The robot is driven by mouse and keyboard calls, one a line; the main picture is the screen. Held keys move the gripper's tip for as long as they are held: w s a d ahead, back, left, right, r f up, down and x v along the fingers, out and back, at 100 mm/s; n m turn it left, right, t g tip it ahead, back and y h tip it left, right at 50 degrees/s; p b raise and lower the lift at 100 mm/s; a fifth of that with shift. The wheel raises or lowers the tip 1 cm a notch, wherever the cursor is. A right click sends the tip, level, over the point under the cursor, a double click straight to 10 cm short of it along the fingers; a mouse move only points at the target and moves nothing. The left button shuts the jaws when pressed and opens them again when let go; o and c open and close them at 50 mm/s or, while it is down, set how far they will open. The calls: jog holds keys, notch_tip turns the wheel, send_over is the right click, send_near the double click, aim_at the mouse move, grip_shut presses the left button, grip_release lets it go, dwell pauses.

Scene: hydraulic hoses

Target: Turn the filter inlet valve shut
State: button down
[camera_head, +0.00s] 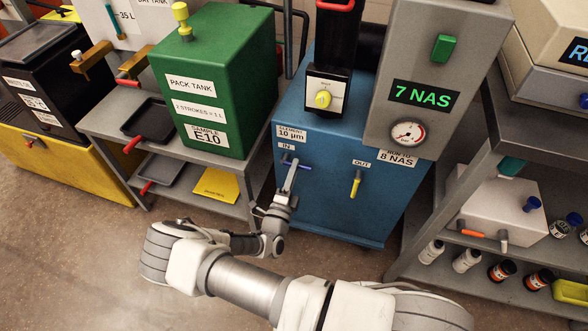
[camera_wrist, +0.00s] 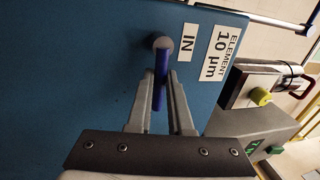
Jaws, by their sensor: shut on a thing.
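The filter inlet valve is the blue lever (camera_head: 304,165) under the IN label on the front of the blue filter cabinet (camera_head: 325,205). The lever lies about level, pointing right from its pivot. My gripper (camera_head: 291,176) is in front of the cabinet at this lever. In the wrist view the blue lever (camera_wrist: 161,92) runs between the two fingers of my gripper (camera_wrist: 162,78), which are shut on it just beyond the round pivot. The fingers hide part of the lever in the head view.
The OUT valve's yellow lever (camera_head: 355,186) hangs down to the right on the same cabinet. A shelf cart with the green pack tank (camera_head: 225,85) stands left, and a grey shelf (camera_head: 525,140) with bottles stands right. Open floor lies in front.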

jog(key=shift+r, duration=0.1)
jog(key=c, duration=0.8)
grip_release()
jog(key=shift+c, duration=0.2)
jog(key=p+v, duration=0.2)
jog(key=v, duration=1.5)
jog(key=shift+s, duration=0.2)
